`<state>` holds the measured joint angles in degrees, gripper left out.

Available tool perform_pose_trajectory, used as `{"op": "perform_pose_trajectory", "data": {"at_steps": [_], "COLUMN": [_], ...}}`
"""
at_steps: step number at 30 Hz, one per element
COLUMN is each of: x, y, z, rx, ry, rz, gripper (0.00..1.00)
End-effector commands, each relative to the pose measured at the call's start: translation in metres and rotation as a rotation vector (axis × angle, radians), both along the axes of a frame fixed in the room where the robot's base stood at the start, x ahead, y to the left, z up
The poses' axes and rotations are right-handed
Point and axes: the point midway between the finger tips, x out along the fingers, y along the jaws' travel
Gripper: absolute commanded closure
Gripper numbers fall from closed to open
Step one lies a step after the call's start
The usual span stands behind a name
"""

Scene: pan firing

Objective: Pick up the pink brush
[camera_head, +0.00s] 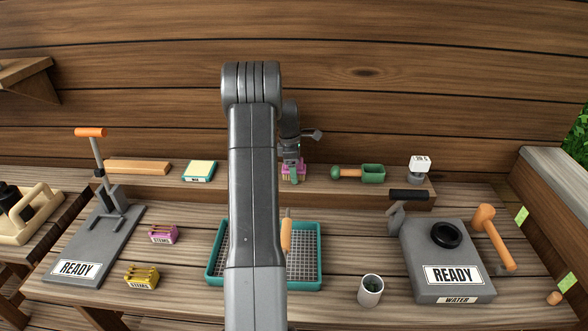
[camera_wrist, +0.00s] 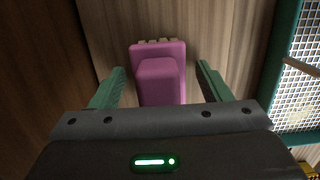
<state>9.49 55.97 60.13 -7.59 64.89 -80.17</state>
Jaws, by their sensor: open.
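The pink brush (camera_head: 294,176) stands on the raised back shelf, just right of my arm, partly covered by my gripper in the head view. In the wrist view the pink brush (camera_wrist: 160,55) shows a block-shaped back with a row of pale bristle ends along its far edge. My gripper (camera_wrist: 160,72) is open, with one green finger on each side of the brush and gaps visible on both sides. In the head view my gripper (camera_head: 292,160) is right above the brush. Whether it touches the brush cannot be told.
A teal mesh tray (camera_head: 213,268) lies in front and also shows in the wrist view (camera_wrist: 275,60). The wooden wall (camera_head: 400,90) is close behind.

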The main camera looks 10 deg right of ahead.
Motion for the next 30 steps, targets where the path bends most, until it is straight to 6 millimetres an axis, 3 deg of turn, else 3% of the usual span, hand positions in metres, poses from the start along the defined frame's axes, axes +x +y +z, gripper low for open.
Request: {"op": "perform_pose_trajectory", "data": {"at_steps": [2, 10, 20, 30], "x": [0.0, 0.0, 0.001, 0.001], "y": [0.0, 0.0, 0.0, 0.0], "z": [0.0, 0.0, 0.009, 0.073], "rx": [0.0, 0.0, -0.001, -0.001], "ry": [0.0, 0.0, -0.003, -0.005], "rz": [0.0, 0.0, -0.001, 0.001], "gripper": [0.29, 0.8, 0.8, 0.8]}}
